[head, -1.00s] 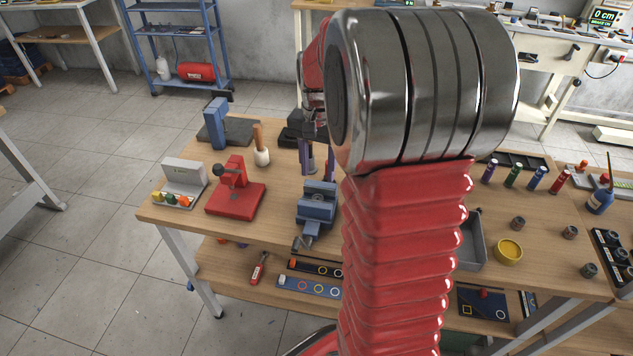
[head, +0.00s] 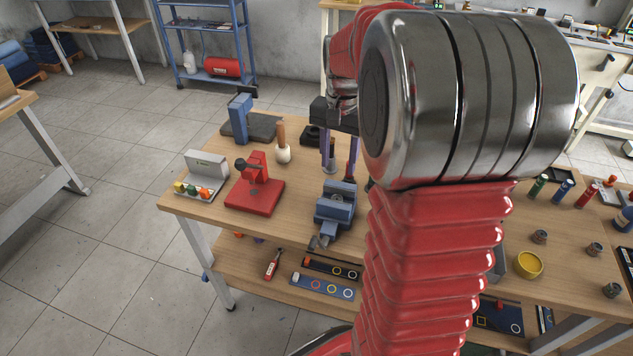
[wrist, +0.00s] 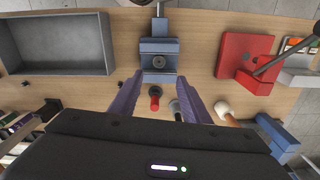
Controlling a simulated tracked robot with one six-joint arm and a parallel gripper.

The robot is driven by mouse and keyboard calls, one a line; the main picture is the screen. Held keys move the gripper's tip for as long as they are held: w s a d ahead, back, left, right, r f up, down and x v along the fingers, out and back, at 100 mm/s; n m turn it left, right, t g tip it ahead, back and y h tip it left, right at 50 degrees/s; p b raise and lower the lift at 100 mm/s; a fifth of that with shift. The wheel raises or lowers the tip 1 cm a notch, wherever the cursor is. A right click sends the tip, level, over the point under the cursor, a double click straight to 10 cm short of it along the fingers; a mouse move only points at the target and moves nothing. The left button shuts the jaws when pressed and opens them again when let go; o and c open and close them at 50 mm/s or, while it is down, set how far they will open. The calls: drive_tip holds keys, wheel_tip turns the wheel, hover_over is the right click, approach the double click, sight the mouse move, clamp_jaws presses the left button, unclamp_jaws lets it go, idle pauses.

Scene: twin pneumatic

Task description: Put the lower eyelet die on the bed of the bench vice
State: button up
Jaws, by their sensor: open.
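The blue bench vice (head: 336,203) stands near the front edge of the wooden bench; it also shows in the wrist view (wrist: 159,46). A small dark round piece with a central hole, which looks like the lower eyelet die (wrist: 159,62), lies on the vice between its blue blocks. In the head view I cannot make it out clearly. My gripper (head: 338,174) points down just behind and above the vice. Its two purple fingers are spread in the wrist view (wrist: 160,82), with nothing gripped between them. The die lies just beyond the fingertips there.
A red press (head: 255,190) stands left of the vice, and a white-headed mallet (head: 283,152) behind it. A red-topped piece (wrist: 155,98) and a grey piece (wrist: 175,110) stand near the fingers. A grey tray (wrist: 55,45) lies on the other side of the vice.

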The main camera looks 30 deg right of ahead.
drive_tip(key=s+a+r+n+t, duration=0.2)
drive_tip(key=s+a+n, duration=0.3)
drive_tip(key=a, duration=0.6)
drive_tip(key=s+a+r+n+t, duration=0.3)
drive_tip(key=s+a+n, duration=0.3)
drive_tip(key=s+a, duration=0.4)
drive_tip(key=shift+a+r+t, duration=0.3)
drive_tip(key=shift+a+r, duration=0.15)
drive_tip(key=shift+r, duration=0.2)
drive_tip(key=shift+c, duration=0.3)
